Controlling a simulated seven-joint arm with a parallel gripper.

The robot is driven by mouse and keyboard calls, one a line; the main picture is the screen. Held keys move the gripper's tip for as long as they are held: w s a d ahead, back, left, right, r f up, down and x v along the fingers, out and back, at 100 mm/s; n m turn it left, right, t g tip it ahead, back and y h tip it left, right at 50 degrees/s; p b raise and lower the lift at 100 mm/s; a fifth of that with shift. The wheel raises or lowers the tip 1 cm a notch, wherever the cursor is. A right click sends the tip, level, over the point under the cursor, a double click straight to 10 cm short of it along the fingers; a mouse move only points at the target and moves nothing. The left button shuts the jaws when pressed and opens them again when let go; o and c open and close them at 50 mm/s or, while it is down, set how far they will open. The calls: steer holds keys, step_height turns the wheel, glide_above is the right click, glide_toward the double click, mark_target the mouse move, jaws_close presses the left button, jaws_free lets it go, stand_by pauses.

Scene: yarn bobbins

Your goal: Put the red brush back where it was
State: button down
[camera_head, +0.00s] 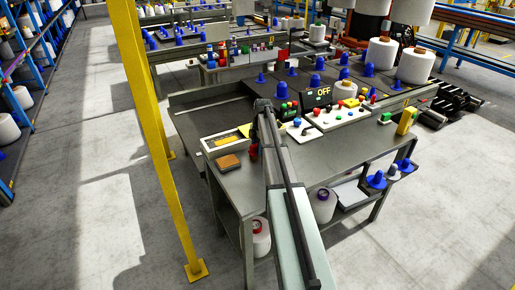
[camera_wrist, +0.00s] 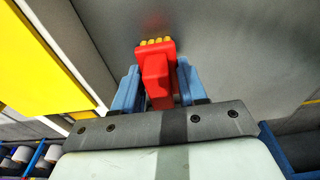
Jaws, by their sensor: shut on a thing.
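The red brush (camera_wrist: 158,72) has a block-shaped red body with a row of yellow bristle tufts at its far end. In the wrist view my gripper (camera_wrist: 156,88) has its two blue fingers closed on either side of the brush. In the head view my arm reaches over the grey table (camera_head: 345,158), and the gripper end is mostly hidden behind the arm. A small bit of red shows there, beside the arm and right of the pale tray (camera_head: 207,147). I cannot tell whether the brush touches the table.
A brown block (camera_head: 228,162) lies at the table's left front. A white panel with coloured buttons (camera_head: 337,117) and a black "OFF" box (camera_head: 318,97) stand right of my arm. A yellow post (camera_head: 158,120) rises left of the table. The table's front middle looks clear.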

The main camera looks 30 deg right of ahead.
steer(key=c, duration=0.6)
jaws_free()
steer(key=r, duration=0.4)
steer(key=d+r, duration=0.1)
steer(key=r, duration=0.7)
steer(key=shift+d, duration=0.25)
